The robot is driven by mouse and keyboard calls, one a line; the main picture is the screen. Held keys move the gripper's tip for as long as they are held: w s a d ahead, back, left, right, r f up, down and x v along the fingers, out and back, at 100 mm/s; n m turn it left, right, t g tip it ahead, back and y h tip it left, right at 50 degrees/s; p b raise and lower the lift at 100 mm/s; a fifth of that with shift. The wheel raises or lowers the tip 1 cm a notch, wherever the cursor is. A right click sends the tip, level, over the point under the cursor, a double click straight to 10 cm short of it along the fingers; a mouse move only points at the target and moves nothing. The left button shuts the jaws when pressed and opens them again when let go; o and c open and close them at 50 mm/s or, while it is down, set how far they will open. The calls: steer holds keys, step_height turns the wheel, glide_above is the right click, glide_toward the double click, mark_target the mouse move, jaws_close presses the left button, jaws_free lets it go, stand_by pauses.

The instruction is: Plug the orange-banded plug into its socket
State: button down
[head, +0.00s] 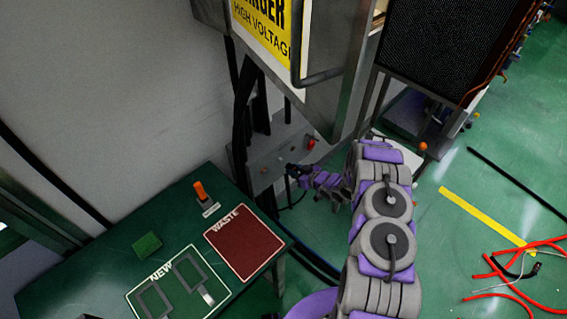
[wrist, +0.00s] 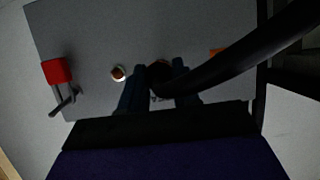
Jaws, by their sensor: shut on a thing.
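My gripper (wrist: 160,76) is shut on a dark plug (wrist: 158,74) with a thick black cable (wrist: 235,58) that curves away to the upper right in the wrist view. The fingers hide most of the plug, and I cannot make out its orange band. Beyond the fingers is a grey panel (wrist: 95,35). A small round fitting with a pale rim and orange centre (wrist: 118,73) sits on it, left of the fingers. An orange patch (wrist: 216,51) shows partly behind the cable. In the head view my gripper (head: 294,172) is at the low grey panel box (head: 265,165). I cannot tell whether the plug touches a socket.
A cabinet with a yellow high-voltage sign (head: 265,28) overhangs the box. A green table (head: 95,265) with a red WASTE mat (head: 243,242) stands at left. Red cables (head: 510,270) lie on the floor at right.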

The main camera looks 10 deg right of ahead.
steer(key=shift+s+d, duration=0.4)
steer(key=shift+s, duration=0.25)
stand_by(0.5)
steer(key=shift+s+a+p, duration=0.25)
steer(key=shift+s+a, duration=0.1)
steer(key=shift+a, duration=0.4)
steer(key=shift+s+a+p, duration=0.25)
steer(key=shift+s+a, duration=0.05)
steer(key=shift+a, duration=0.5)
steer(key=shift+s+a+p, duration=0.25)
steer(key=shift+s+a, duration=0.1)
steer(key=shift+a, duration=0.4)
steer(key=shift+s+a+p, duration=0.15)
steer(key=shift+s+a, duration=0.15)
steer(key=shift+a, duration=0.35)
steer(key=shift+s+a+p, duration=0.2)
steer(key=shift+s+a, duration=0.1)
steer(key=shift+a, duration=0.3)
steer(key=shift+s+a+p, duration=0.15)
steer(key=shift+s+a, duration=0.15)
steer(key=shift+a, duration=0.35)
steer(key=shift+w+a, duration=0.1)
steer(key=shift+w, duration=0.05)
steer(key=shift+w+a, duration=0.45)
steer(key=shift+w, duration=0.25)
steer(key=shift+w+a, duration=0.55)
steer(key=shift+w, duration=0.2)
